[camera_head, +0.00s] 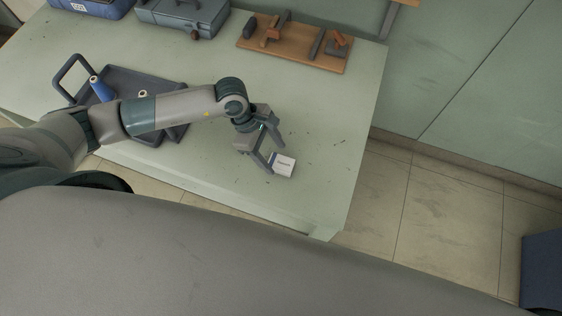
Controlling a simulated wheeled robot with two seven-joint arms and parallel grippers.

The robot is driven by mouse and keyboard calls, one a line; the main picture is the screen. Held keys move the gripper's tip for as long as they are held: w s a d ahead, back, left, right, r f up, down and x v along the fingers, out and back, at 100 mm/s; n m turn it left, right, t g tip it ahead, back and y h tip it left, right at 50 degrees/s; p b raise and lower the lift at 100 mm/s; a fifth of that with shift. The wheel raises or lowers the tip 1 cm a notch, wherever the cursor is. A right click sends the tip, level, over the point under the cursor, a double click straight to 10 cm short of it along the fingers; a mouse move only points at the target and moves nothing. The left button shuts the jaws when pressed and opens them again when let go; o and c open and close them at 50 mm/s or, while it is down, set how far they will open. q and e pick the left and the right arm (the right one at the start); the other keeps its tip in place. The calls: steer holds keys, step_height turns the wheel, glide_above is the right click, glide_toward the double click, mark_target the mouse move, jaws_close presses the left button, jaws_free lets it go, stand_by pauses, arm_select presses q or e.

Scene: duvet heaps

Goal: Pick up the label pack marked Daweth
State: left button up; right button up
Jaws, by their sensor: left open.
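A small white box (284,166) with dark print and a blue mark lies on the pale green table (335,120). The print is too small to read, so I cannot tell if it says Daweth. My left gripper (271,162) is open, with its fingertips close beside the box at its left and upper edges. I cannot tell whether a finger touches it. My right gripper is not in view.
A dark tray (172,78) with a blue spool (101,89) stands at the left, under my arm. Cases (180,18) and a wooden board (290,48) with tools stand at the back. The table's right part is clear.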

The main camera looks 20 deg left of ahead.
mark_target(280, 162)
arm_select(q)
steer(key=p+x, duration=0.1)
steer(key=x, duration=0.1)
steer(key=shift+d+f+p, duration=0.3)
steer(key=shift+d, duration=0.05)
steer(key=shift+d+f, duration=0.15)
steer(key=shift+f, duration=0.4)
steer(key=c, duration=1.2)
